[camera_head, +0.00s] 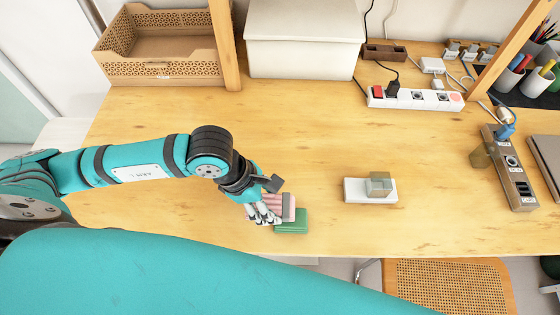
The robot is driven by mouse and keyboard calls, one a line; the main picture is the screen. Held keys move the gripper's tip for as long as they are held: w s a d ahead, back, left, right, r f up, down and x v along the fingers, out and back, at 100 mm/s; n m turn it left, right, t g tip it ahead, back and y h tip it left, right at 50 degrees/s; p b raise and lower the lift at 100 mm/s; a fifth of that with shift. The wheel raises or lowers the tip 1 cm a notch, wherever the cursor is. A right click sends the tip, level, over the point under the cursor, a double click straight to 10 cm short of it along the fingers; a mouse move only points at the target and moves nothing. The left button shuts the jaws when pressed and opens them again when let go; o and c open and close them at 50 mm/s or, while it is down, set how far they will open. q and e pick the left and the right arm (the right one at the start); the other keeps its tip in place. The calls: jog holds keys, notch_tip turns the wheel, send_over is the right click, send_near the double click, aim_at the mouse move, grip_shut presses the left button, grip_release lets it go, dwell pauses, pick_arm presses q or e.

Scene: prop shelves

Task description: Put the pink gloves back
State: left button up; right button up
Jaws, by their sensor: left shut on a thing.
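The pink gloves (287,205) show as a small pink bundle near the front edge of the wooden table, left of the middle. My left gripper (271,203) comes in from the left and is shut on the pink gloves. Its fingers hide part of them. A folded green item (292,222) lies on the table right by the gloves, partly covered by them. I cannot tell whether the gloves rest on it or hang just above it. My right gripper does not show.
A white block with a greenish cube (357,190) sits right of the gloves. A power strip (415,98), a white box (304,50) and a perforated tray (160,72) stand at the back. Wooden posts (224,45) rise from the table. The table's middle is mostly clear.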

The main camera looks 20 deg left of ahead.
pick_arm(q)
jog(key=p, duration=0.3)
send_near(285, 167)
jog(key=s+d, duration=0.1)
jog(key=s+d+f, duration=0.1)
jog(key=s+d, duration=0.1)
jog(key=shift+s+f, duration=0.15)
jog(key=shift+s, duration=0.1)
jog(key=w, duration=0.4)
jog(key=shift+a+f, duration=0.3)
jog(key=shift+w+f, duration=0.1)
jog(key=shift+f, duration=0.05)
notch_tip(285, 167, down, 3)
jog(key=shift+a+p, duration=0.1)
jog(key=shift+p, duration=0.7)
jog(key=shift+f, duration=0.2)
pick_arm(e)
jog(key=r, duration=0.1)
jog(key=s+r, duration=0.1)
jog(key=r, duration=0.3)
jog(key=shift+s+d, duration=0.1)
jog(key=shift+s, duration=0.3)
pick_arm(q)
jog(key=shift+f, duration=0.1)
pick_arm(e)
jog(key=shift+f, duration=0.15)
pick_arm(q)
jog(key=o, duration=1)
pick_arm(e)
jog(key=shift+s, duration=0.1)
